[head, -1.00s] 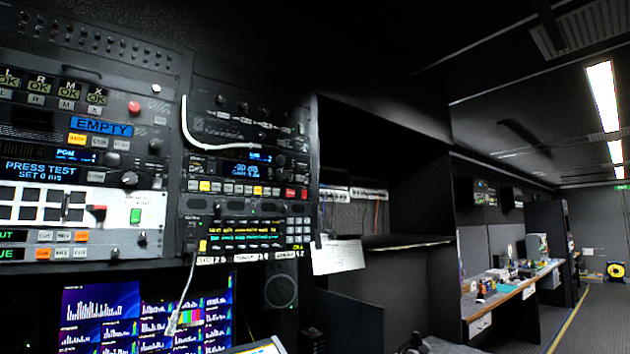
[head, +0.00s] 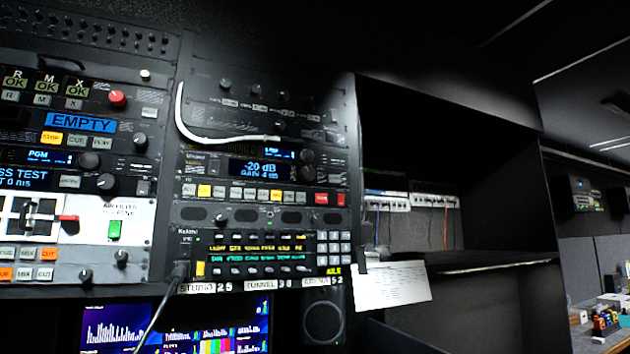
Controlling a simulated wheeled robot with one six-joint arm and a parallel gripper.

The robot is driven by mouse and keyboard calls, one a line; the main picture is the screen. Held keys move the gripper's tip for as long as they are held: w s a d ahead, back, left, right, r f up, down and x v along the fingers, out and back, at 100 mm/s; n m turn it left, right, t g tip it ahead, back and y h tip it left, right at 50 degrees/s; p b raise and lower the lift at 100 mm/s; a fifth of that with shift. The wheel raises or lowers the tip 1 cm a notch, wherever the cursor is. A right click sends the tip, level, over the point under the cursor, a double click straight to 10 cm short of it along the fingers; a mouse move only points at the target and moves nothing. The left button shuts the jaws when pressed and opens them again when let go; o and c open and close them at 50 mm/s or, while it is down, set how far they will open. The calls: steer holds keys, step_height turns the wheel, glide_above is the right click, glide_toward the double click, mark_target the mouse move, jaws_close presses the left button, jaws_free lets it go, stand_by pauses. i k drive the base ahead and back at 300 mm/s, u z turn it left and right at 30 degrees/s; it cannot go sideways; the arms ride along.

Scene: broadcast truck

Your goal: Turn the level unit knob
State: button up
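A rack unit with a blue display (head: 262,170) reading "-20 dB" and a smaller line that looks like "GAIN 0 dB" sits in the middle rack in the head view. It appears to be the level unit. A dark round knob (head: 307,174) is at the right of this display, with another dark knob (head: 306,156) just above it. A row of white, yellow and red buttons runs below the display. No label naming the unit is readable. My gripper is not in view.
A white cable (head: 205,135) curves across the rack above the display. A keypad panel (head: 262,255) sits below. The left rack has an "EMPTY" display (head: 80,122) and a red knob (head: 117,98). A dark shelf with a hanging paper (head: 390,284) is at the right.

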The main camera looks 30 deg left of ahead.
mark_target(307, 173)
steer(key=u, duration=0.6)
steer(key=i, duration=0.7)
steer(key=u, duration=0.95)
steer(key=i, duration=0.3)
steer(key=z, duration=0.05)
